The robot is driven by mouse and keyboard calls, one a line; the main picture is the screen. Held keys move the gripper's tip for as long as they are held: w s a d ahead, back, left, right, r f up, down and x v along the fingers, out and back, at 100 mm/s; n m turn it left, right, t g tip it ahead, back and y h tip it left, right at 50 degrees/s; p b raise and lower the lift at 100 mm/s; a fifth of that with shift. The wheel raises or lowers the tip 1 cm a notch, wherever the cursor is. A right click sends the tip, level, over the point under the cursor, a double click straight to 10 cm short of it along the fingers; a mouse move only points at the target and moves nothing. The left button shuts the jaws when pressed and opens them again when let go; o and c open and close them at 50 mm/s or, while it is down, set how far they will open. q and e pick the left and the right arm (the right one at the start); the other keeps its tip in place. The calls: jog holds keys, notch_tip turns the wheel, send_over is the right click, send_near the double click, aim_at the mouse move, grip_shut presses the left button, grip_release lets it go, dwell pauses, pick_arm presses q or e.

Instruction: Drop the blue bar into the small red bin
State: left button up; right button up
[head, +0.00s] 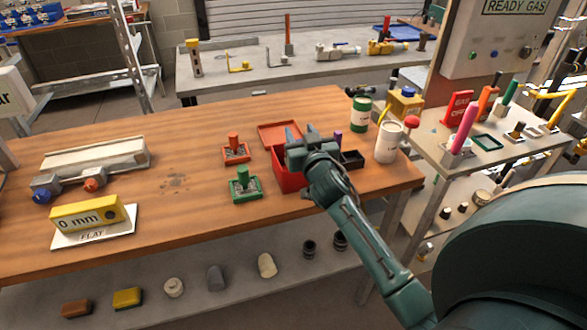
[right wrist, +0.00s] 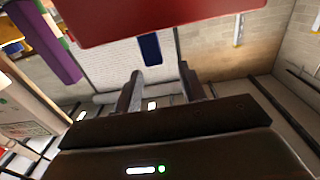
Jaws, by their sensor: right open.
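The small red bin (head: 287,178) stands near the right end of the wooden bench, with a red flap or panel (head: 278,130) behind it. My right gripper (head: 300,134) is over the bin and hides part of its opening. In the right wrist view my right gripper (right wrist: 165,88) has its two fingers apart with nothing between them. Beyond the fingertips a blue bar (right wrist: 150,48) shows against a large red surface (right wrist: 170,18), apparently the bin. I cannot tell whether the bar is inside it. The bar is hidden in the head view. My left gripper is not in view.
A black box (head: 352,160) and a purple upright piece (head: 338,140) stand right of the bin. Red (head: 235,152) and green (head: 245,186) trays are to its left. White (head: 388,142) and green (head: 361,113) cans are to its right. The bench middle is mostly clear.

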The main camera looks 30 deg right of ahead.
jog(key=b+v, duration=0.1)
jog(key=v, duration=1.2)
jog(key=shift+b, duration=0.35)
jog(key=s+a+f+n+g+y+p, duration=0.1)
jog(key=s+a+f+n+g+y, duration=0.2)
jog(key=s+a+f, duration=0.4)
jog(key=s+a+f+n+g+y, duration=0.3)
jog(key=s+a+f+y, duration=0.2)
jog(key=a+f, duration=0.5)
notch_tip(320, 180, down, 4)
jog(key=s, duration=0.2)
jog(key=shift+s+a+g+p, duration=0.15)
jog(key=shift+s+g+p, duration=0.1)
jog(key=shift+g+p, duration=0.15)
